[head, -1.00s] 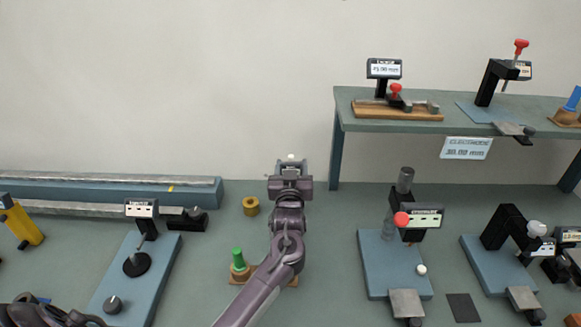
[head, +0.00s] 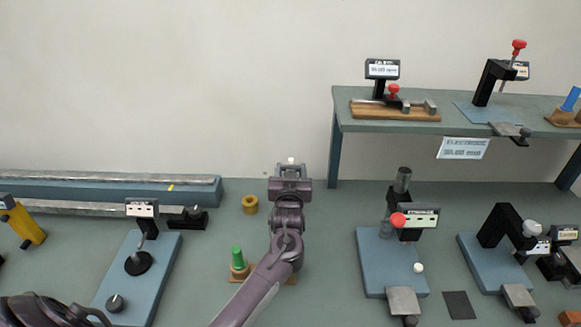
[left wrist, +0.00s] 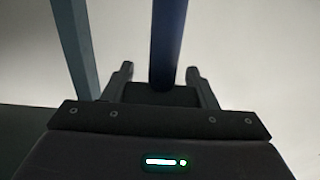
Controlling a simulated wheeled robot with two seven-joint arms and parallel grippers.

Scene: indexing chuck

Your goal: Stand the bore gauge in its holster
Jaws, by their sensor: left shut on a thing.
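My left gripper (head: 290,178) is in the middle of the head view, in front of the wall and over the back of the bench. In the left wrist view its fingers (left wrist: 162,82) are on either side of a dark blue upright rod (left wrist: 167,45), which I take to be the bore gauge. The gripper is shut on it. In the head view the gripper hides most of the rod, and only a small white tip (head: 291,160) shows above. A brown wooden base (head: 291,280), possibly the holster, is partly hidden behind my left arm. My right gripper is not in view.
A green plug (head: 238,257) stands at the base's left end. A brass ring (head: 250,205) lies behind it. A dial stand (head: 140,264) is to the left. A red-knobbed gauge stand (head: 375,270) is to the right. A raised shelf (head: 352,122) stands at back right.

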